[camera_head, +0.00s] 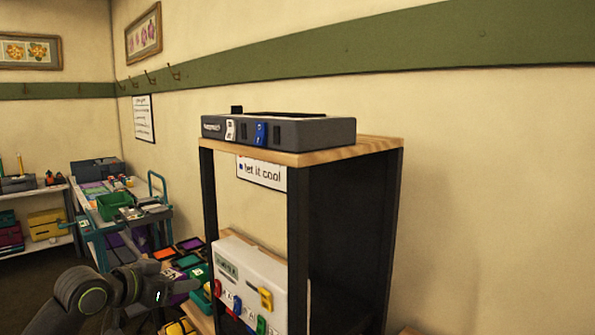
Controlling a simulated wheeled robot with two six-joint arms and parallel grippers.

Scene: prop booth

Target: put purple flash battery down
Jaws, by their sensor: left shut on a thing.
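My left gripper (168,287) is low in the picture, left of the wooden-topped stand. It is shut on a small purple block, the purple flash battery (187,286), which sticks out to the right from the jaws. The battery is in front of the stand's lower part; I cannot tell whether it touches anything. On the stand's lower level a white charger (262,274) holds several coloured batteries, among them a yellow one (266,298). A grey box (310,133) on the stand's top has a white and a blue piece at its front. My right gripper is out of view.
The stand has dark uprights (298,230) and a wooden top (368,145). A "let it cool" sign (262,173) hangs under the top. A blue trolley (92,222) with a green bin (114,205) stands behind my left arm. White shelves (45,243) are at far left.

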